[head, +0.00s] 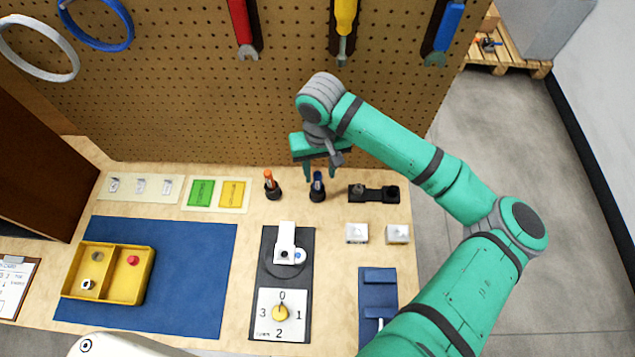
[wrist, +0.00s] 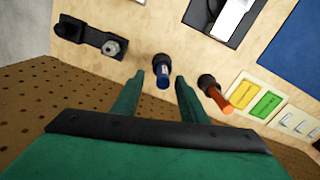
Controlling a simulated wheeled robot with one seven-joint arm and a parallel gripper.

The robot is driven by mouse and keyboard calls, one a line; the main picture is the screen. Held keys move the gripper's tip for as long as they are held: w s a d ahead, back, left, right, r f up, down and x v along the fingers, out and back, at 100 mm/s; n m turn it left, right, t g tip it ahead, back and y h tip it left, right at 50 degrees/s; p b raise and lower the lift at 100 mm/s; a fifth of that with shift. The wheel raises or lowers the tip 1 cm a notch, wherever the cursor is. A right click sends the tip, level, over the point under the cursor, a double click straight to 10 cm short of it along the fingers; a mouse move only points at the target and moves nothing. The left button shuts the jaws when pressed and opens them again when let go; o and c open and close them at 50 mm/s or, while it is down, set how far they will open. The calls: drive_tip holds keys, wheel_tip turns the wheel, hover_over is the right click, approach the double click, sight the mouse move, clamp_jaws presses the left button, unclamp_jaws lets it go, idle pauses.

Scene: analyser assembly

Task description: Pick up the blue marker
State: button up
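The blue marker (head: 317,181) stands upright in a small round black holder (head: 317,195) at the back of the table, near the pegboard. It also shows in the wrist view (wrist: 163,76), just beyond and between my fingertips. My gripper (head: 320,174) is above and around the marker's upper end in the head view. In the wrist view my gripper (wrist: 160,80) has its fingers spread with a clear gap and nothing held. I cannot tell whether either finger touches the marker.
An orange marker (head: 269,179) in a similar holder stands close to the left. A black fixture (head: 373,193) lies to the right. The pegboard (head: 200,110) rises right behind. Two white blocks (head: 357,233) (head: 397,234) sit in front on the right.

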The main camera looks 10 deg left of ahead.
sight(318, 182)
drive_tip(key=shift+a+f, duration=0.15)
drive_tip(key=shift+f, duration=1.35)
drive_tip(key=shift+a+f, duration=0.15)
drive_tip(key=shift+f, duration=1.35)
clamp_jaws()
